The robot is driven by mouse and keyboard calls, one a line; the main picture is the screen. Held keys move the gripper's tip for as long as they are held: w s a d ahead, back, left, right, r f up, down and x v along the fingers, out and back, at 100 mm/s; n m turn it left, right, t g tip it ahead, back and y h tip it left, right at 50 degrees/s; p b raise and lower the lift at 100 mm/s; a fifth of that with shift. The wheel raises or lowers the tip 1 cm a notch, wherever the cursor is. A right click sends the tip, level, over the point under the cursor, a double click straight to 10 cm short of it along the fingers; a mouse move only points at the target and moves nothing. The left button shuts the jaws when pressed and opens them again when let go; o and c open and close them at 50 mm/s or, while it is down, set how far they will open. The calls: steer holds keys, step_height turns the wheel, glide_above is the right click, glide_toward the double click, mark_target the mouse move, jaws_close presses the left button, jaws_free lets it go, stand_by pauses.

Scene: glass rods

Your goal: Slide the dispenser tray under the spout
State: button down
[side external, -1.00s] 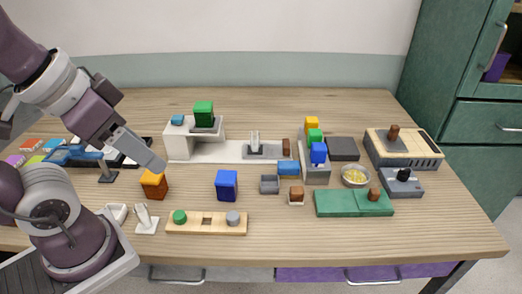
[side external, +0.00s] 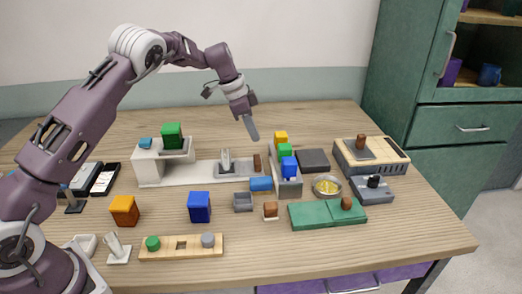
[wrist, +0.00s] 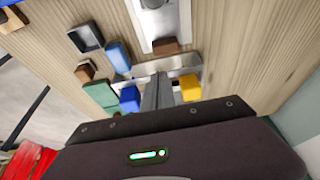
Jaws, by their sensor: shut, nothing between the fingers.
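The dispenser (side external: 149,169) is a white block with a green cube on top, at the back left of the table. A white track (side external: 195,173) runs right from it. The grey dispenser tray (side external: 226,170), with a pale upright piece on it, sits on the track apart from the dispenser. A brown block (side external: 257,162) stands at the track's right end; it also shows in the wrist view (wrist: 165,46). My gripper (side external: 253,137) is shut and empty, pointing down above and behind the brown block. In the wrist view its fingers (wrist: 157,95) are together.
A grey rack (side external: 287,185) with yellow, green and blue cubes stands close right of the track. A blue block (side external: 261,184) and a small grey bin (side external: 243,202) lie in front. A dark pad (side external: 313,160) is further right. Bare table lies behind the track.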

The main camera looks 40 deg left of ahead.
steer(key=x, duration=0.9)
steer(key=shift+d+f, duration=0.15)
steer(key=shift+f, duration=0.1)
glide_above(239, 170)
steer(key=shift+s+d, duration=0.3)
steer(key=shift+s, duration=0.1)
